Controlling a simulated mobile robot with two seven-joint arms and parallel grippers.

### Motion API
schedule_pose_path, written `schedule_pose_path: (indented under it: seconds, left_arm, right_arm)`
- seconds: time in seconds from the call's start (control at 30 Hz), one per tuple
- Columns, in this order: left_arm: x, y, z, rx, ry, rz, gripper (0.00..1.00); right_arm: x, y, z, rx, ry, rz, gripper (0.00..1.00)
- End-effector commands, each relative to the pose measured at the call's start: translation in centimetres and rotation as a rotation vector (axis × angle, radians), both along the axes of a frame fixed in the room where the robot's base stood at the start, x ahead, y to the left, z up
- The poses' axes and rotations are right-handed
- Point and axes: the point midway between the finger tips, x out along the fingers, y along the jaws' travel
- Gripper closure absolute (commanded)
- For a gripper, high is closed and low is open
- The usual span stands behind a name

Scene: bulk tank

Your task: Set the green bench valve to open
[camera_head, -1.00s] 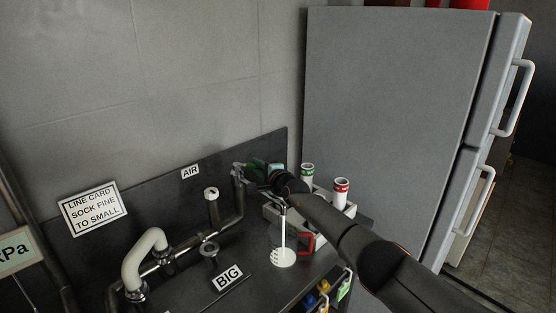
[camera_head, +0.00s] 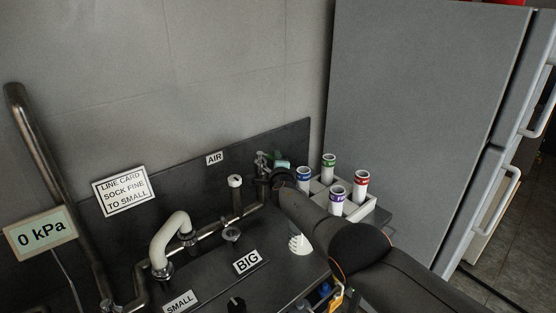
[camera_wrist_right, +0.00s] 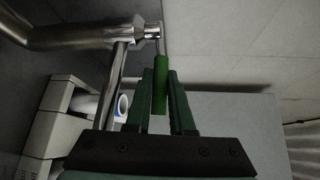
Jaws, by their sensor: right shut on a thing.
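The green bench valve handle (camera_wrist_right: 160,85) shows in the right wrist view as a green grip on a thin metal stem, below a steel pipe fitting (camera_wrist_right: 130,35). My right gripper (camera_wrist_right: 160,78) is shut on this handle, one finger on each side. In the head view my right gripper (camera_head: 277,166) is at the pipe end near the AIR label (camera_head: 214,158), and my arm hides part of the valve. My left gripper is not in view.
A grey rack (camera_head: 362,208) with several white tubes stands right of the valve. A white bent pipe (camera_head: 168,237), BIG (camera_head: 247,262) and SMALL (camera_head: 179,302) labels and a 0 kPa gauge (camera_head: 41,233) are on the left. A tall grey cabinet (camera_head: 430,110) stands behind.

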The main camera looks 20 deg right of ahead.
Motion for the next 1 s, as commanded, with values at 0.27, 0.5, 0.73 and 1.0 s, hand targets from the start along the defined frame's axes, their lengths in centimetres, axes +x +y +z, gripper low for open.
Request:
schedule_pose_path:
  seconds: [0.27, 0.5, 0.73, 1.0]
  left_arm:
    - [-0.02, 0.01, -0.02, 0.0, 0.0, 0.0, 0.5]
    - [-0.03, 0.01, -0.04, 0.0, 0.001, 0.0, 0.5]
    - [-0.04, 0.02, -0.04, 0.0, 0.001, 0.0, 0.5]
    - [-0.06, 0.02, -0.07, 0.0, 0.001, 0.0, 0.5]
  right_arm:
    - [-0.03, 0.34, 0.21, 0.002, 0.003, -0.016, 1.0]
    - [-0.06, 0.4, 0.1, 0.002, 0.005, -0.015, 1.0]
    - [-0.08, 0.39, 0.0, 0.002, 0.007, -0.013, 0.62]
    - [-0.11, 0.25, -0.1, 0.001, 0.008, -0.016, 0.49]
